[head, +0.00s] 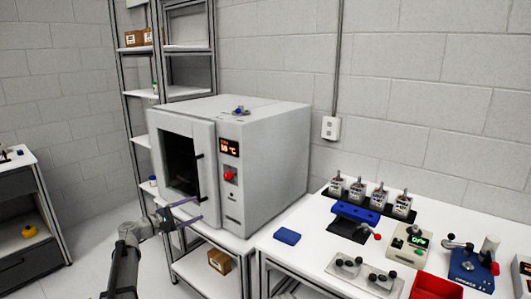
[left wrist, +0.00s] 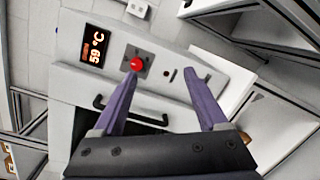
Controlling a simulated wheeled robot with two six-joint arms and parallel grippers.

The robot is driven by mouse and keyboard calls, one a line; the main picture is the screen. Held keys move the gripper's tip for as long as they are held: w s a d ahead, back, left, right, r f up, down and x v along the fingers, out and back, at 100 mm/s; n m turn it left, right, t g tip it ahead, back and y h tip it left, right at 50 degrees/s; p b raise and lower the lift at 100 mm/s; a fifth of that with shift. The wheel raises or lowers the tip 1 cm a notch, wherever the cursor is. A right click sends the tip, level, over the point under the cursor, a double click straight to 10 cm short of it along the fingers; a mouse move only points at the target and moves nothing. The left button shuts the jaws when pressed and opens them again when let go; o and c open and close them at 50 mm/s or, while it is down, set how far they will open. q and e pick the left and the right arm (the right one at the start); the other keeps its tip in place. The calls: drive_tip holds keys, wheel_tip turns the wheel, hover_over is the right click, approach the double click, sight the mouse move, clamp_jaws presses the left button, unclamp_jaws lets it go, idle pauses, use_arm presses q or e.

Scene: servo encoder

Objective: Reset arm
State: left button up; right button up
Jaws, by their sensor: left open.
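My left gripper (head: 188,212) is open and empty, its two purple fingers spread in front of the lower part of the grey oven (head: 268,165). In the left wrist view the open fingers (left wrist: 166,73) point at the oven's front. There the red button (left wrist: 137,64), the black door handle (left wrist: 130,112) and a lit display (left wrist: 94,46) that seems to read 59 °C show around the fingers. The oven door (head: 180,160) has a dark window and looks shut, though a slight gap cannot be ruled out. My right gripper is not in view.
A white table (head: 285,262) at the right bears a blue block (head: 287,236), several metal servo-like units (head: 358,190), clamp fixtures and a red bin (head: 436,287). Metal shelves (head: 187,92) stand behind the oven. Open floor lies left of it.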

use_arm(q)
drive_tip(key=s+d+f+m+g+y+p, duration=0.2)
drive_tip(key=s+d+f+m+g, duration=0.3)
drive_tip(key=s+d, duration=0.5)
drive_tip(key=s+d+f+m+g+y+p, duration=0.15)
drive_tip(key=s+d+f+m+g, duration=0.3)
drive_tip(key=s+d, duration=0.55)
drive_tip(key=s+f+m+g+y+p, duration=0.1)
drive_tip(key=s+m+y, duration=0.3)
drive_tip(key=s, duration=0.6)
drive_tip(key=s+f+m+g+y+p, duration=0.1)
drive_tip(key=s+m+y+p, duration=0.3)
drive_tip(key=s, duration=0.6)
drive_tip(key=shift+s+f+m+g+y, duration=0.25)
drive_tip(key=shift+m+g+y, duration=0.25)
drive_tip(key=shift+y, duration=0.65)
